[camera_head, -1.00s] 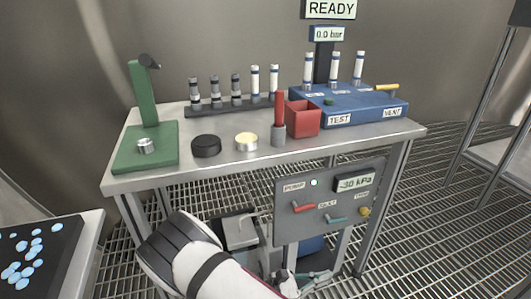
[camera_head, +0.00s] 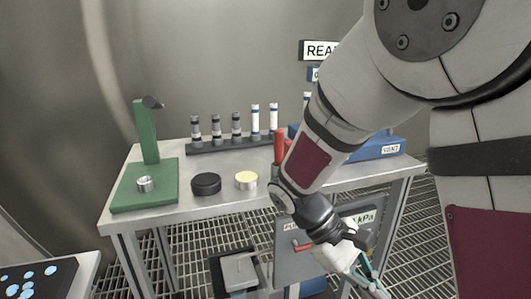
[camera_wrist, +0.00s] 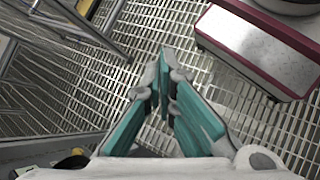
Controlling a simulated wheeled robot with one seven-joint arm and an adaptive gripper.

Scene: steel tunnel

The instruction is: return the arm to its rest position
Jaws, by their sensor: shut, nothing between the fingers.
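My gripper (camera_head: 372,284) hangs at the lower right of the head view, in front of the panel below the table, partly cut off by the bottom edge. In the wrist view its teal fingers (camera_wrist: 164,60) meet at the tips, shut and empty, above the floor grating. My arm (camera_head: 315,140) crosses the right half of the head view.
A steel table (camera_head: 235,206) holds a green stand (camera_head: 146,150), a rack of tubes (camera_head: 205,146), a black puck (camera_head: 206,184) and a yellow-topped puck (camera_head: 246,180). A panel (camera_head: 293,262) hangs below. A tray with pale discs (camera_head: 40,280) is at lower left.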

